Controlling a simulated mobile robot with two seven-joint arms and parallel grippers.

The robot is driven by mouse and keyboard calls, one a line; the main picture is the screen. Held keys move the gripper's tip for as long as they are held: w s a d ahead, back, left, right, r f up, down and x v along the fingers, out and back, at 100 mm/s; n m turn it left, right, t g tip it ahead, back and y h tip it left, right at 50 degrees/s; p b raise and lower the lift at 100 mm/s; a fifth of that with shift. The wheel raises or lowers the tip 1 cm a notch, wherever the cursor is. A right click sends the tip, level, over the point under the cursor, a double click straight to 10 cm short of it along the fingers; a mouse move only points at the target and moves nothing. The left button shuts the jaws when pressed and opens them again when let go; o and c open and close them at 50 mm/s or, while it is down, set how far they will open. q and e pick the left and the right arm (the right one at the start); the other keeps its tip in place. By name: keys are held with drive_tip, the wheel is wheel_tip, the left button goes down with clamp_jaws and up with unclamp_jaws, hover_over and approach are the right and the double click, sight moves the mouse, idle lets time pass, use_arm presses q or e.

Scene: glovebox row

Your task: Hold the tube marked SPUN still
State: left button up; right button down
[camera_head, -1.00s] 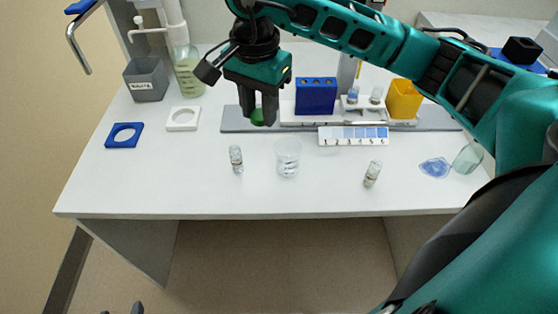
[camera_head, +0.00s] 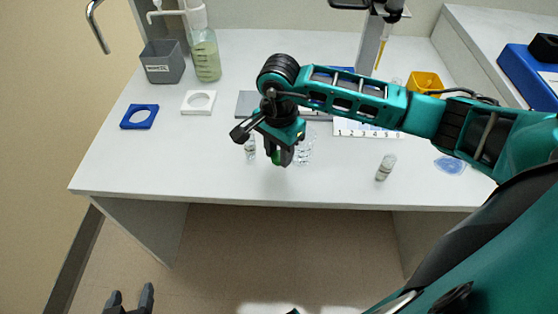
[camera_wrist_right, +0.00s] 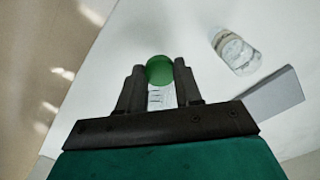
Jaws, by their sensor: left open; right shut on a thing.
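My right gripper (camera_head: 280,158) is shut on a green-capped tube. In the right wrist view the green cap (camera_wrist_right: 160,70) shows between the fingers (camera_wrist_right: 158,88), with a pale, marked body below it. The marking is too small to read, so I cannot tell whether it says SPUN. The gripper holds the tube over the front part of the bench, in front of the clear beaker (camera_head: 305,150). My left gripper (camera_head: 131,296) is open and empty, low in front of the bench, at the bottom left.
Small vials stand left (camera_head: 250,149) and right (camera_head: 386,167) of the beaker. A numbered strip (camera_head: 360,130) and yellow holder (camera_head: 424,82) lie behind my right arm. A blue puddle (camera_head: 450,166) is at right. The bench's front left is clear.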

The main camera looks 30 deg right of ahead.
sight(279, 156)
wheel_tip(279, 156, down, 4)
drive_tip(key=shift+r, duration=0.1)
use_arm(q)
drive_tip(key=shift+w, duration=0.25)
drive_tip(key=shift+d+r, duration=0.1)
use_arm(e)
drive_tip(key=shift+f+b, duration=0.35)
drive_tip(key=shift+b, duration=0.1)
drive_tip(key=c, duration=0.8)
unclamp_jaws()
drive_tip(key=shift+r, duration=0.1)
drive_tip(key=shift+o, duration=0.2)
drive_tip(key=shift+r+p, duration=0.25)
drive_tip(key=shift+p, duration=0.1)
use_arm(q)
drive_tip(key=shift+s+a, duration=0.2)
use_arm(e)
wheel_tip(279, 156, up, 12)
drive_tip(key=shift+f, duration=0.1)
